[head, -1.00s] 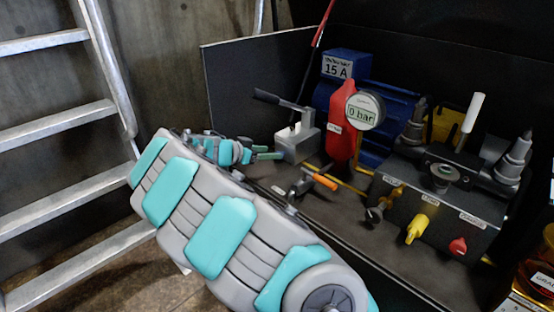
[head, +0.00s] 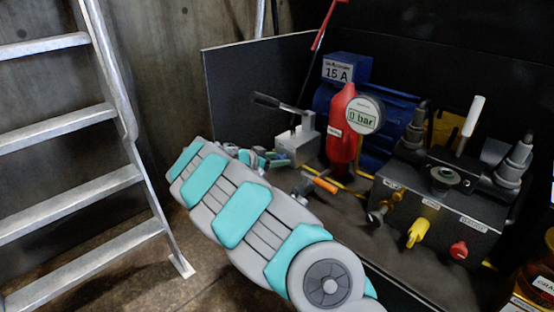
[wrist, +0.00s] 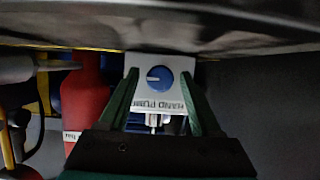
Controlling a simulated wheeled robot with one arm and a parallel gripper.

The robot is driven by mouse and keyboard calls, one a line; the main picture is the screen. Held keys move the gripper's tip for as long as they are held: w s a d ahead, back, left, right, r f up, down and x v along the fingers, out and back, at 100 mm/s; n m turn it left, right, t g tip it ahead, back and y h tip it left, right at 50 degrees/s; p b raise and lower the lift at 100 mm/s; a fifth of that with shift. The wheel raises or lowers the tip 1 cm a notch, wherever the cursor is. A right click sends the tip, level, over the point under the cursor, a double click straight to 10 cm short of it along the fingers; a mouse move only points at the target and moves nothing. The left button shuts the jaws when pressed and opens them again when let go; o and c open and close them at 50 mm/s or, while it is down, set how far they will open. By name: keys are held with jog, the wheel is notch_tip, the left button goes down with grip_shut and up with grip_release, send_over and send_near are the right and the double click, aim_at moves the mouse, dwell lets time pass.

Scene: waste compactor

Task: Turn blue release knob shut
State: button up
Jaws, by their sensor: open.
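The blue release knob (wrist: 159,78) shows in the wrist view. It is round, with a pale mark, on a light grey block labelled HAND PUMP (wrist: 150,104). My gripper (wrist: 160,73) is open, its green fingers on the left and right of the knob in that picture. I cannot tell whether they touch it. In the head view the grey hand pump block (head: 297,146) carries a black-gripped lever (head: 278,104). My gripper end is mostly hidden behind my arm there, close to the block's lower left. The knob is not visible in the head view.
A red cylinder (head: 343,130) with a 0 bar gauge (head: 363,114) stands right of the pump. An orange-handled valve (head: 320,184) lies in front. A dark valve block (head: 440,205) with yellow and red knobs is further right. A metal ladder (head: 120,130) is at the left.

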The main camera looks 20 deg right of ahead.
jog(key=shift+c, duration=0.2)
grip_shut()
dwell(0.3)
jog(key=shift+f+n+g+b, duration=0.2)
jog(key=shift+n+g+b, duration=0.2)
jog(key=shift+n+b, duration=0.45)
jog(key=shift+w+a+n+g+h+b, duration=0.1)
jog(key=shift+w+n+g+h+b, duration=0.1)
jog(key=shift+n+g+h+b, duration=0.45)
jog(key=n+g+h+b, duration=0.1)
jog(key=n+g, duration=0.1)
jog(key=n, duration=0.2)
jog(key=shift+r, duration=0.1)
jog(key=shift+h, duration=0.25)
